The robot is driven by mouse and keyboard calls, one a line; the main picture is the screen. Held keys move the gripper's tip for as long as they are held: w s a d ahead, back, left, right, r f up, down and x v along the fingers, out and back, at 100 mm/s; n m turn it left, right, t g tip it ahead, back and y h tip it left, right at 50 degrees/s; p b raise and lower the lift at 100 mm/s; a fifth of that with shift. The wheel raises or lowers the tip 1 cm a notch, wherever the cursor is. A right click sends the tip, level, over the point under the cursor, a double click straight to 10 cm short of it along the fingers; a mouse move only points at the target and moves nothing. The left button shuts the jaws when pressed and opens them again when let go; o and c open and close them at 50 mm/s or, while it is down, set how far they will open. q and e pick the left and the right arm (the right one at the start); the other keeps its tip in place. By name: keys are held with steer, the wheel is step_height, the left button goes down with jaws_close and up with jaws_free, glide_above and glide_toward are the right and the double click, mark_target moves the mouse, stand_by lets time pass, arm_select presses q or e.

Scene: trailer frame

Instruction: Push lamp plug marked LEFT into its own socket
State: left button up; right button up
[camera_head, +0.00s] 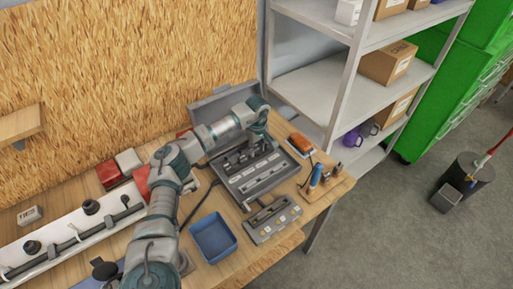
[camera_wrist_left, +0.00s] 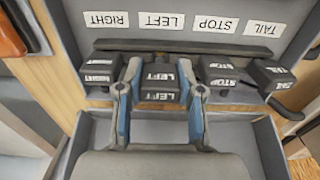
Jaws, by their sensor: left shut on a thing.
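The dark plug marked LEFT (camera_wrist_left: 159,80) sits between the two fingers of my left gripper (camera_wrist_left: 160,70) in the left wrist view, and the gripper is shut on it. The plug is in line below the white LEFT label (camera_wrist_left: 161,20) on the grey panel. I cannot tell how deep the plug sits, as its underside is hidden. In the head view my left gripper (camera_head: 246,150) is low over the open grey case (camera_head: 275,182), mostly hidden by its own wrist. My right gripper is not in view.
A plug marked STOP (camera_wrist_left: 218,78) is close to the right finger; other plugs stand on both sides. A blue bin (camera_head: 213,238), a grey tray (camera_head: 272,222) and screwdrivers (camera_head: 316,175) lie near the case. A shelf rack (camera_head: 335,80) stands behind right.

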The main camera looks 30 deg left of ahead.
arm_select(q)
steer(key=shift+f, duration=0.5)
steer(key=shift+f+b, duration=0.35)
steer(key=shift+f, duration=0.15)
stand_by(0.3)
steer(key=o, duration=1)
steer(key=o, duration=0.4)
steer(key=shift+r, duration=0.1)
steer(key=shift+r+p, duration=2.45)
steer(key=shift+r, duration=1)
